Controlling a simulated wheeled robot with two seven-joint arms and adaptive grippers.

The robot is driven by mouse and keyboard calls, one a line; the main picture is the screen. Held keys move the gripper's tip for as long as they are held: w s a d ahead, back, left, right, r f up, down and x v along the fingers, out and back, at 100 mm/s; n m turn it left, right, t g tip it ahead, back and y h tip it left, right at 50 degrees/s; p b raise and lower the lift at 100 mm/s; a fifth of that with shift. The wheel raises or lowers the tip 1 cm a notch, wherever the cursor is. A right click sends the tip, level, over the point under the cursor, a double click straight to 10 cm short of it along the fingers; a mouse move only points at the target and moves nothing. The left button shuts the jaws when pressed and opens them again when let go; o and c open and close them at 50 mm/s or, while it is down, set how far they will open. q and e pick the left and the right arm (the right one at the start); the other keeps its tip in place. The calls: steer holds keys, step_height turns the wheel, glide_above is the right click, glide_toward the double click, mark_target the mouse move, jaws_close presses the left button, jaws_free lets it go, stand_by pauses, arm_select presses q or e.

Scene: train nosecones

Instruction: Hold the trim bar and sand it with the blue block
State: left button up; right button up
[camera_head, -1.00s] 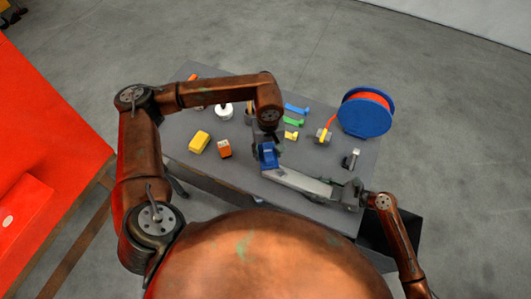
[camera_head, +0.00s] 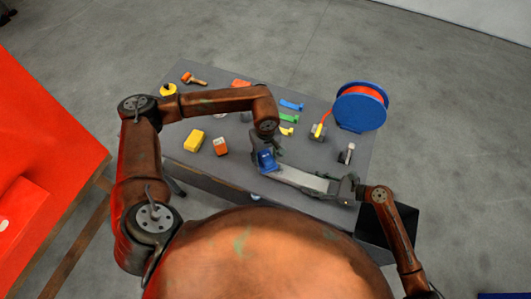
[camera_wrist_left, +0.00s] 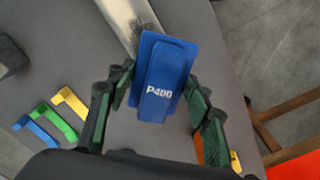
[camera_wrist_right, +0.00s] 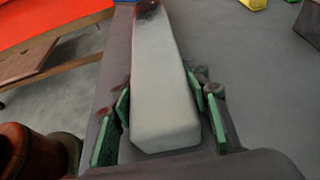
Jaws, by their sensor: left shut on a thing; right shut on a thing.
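The trim bar (camera_head: 303,180) is a long pale grey bar lying slantwise above the near part of the table. My right gripper (camera_head: 348,190) is shut on its right end; the right wrist view shows the bar (camera_wrist_right: 160,75) between the fingers of that gripper (camera_wrist_right: 165,102). The far end of the bar looks darker and brownish there. My left gripper (camera_head: 265,148) is shut on the blue block (camera_head: 267,160), at the bar's left end. The left wrist view shows the block (camera_wrist_left: 165,75), marked P400, overlapping the bar (camera_wrist_left: 125,20). I cannot tell whether they touch.
On the grey table (camera_head: 310,155) stand a yellow block (camera_head: 194,140), an orange-and-white block (camera_head: 220,146), a blue reel (camera_head: 360,107), a hammer (camera_head: 194,79) and coloured clips (camera_head: 288,118). A red surface (camera_head: 50,150) is at the left.

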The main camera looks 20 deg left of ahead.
mark_target(286, 172)
arm_select(q)
steer(key=shift+f, duration=0.45)
steer(key=shift+d+f, duration=0.5)
steer(key=shift+f, duration=0.15)
steer(key=shift+c, duration=0.9)
steer(key=shift+d+f, duration=0.1)
steer(key=shift+d, duration=3.8)
steer(key=shift+a, duration=4.3)
steer(key=shift+a+r, duration=0.15)
steer(key=shift+r, duration=4)
